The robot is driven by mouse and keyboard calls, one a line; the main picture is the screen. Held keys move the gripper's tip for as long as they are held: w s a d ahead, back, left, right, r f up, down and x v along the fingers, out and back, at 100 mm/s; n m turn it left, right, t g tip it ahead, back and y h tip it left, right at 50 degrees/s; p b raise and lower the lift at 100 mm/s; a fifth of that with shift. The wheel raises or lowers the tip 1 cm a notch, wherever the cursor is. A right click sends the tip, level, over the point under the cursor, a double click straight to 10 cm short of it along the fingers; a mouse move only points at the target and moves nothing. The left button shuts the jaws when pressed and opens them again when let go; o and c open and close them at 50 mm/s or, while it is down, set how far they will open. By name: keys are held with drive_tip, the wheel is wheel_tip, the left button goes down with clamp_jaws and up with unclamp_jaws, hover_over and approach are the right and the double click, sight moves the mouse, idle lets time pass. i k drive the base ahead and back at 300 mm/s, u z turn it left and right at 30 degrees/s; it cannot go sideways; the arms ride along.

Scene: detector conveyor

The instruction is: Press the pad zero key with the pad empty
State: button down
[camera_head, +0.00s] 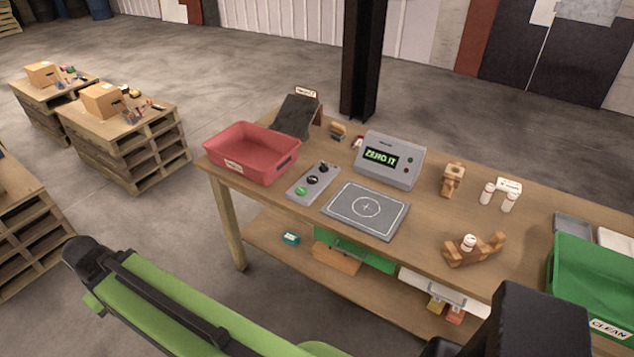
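The pad (366,208) is a grey square plate with a white circle and cross, flat on the wooden table, with nothing on it. Left of it lies a narrow key panel (314,180) with a green button (301,191) nearest and two dark round keys behind it; their labels are too small to read. Behind the pad, a grey console (392,160) shows "ZERO IT" in green on its display (381,157), with small buttons on its right side. My green and black arm crosses the bottom of the view; my gripper's fingertips cannot be seen.
A red bin (251,152) stands left of the key panel, with a dark sloped chute behind it. Right of the pad are wooden holders (453,180), white bottles (487,194), one bottle in a wooden cradle (474,250), and a green "CLEAN" bin (592,275). A black post rises behind.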

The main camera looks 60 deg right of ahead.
sight(312, 180)
drive_tip(key=z, duration=0.4)
drive_tip(key=i, duration=1)
drive_tip(key=u, duration=0.1)
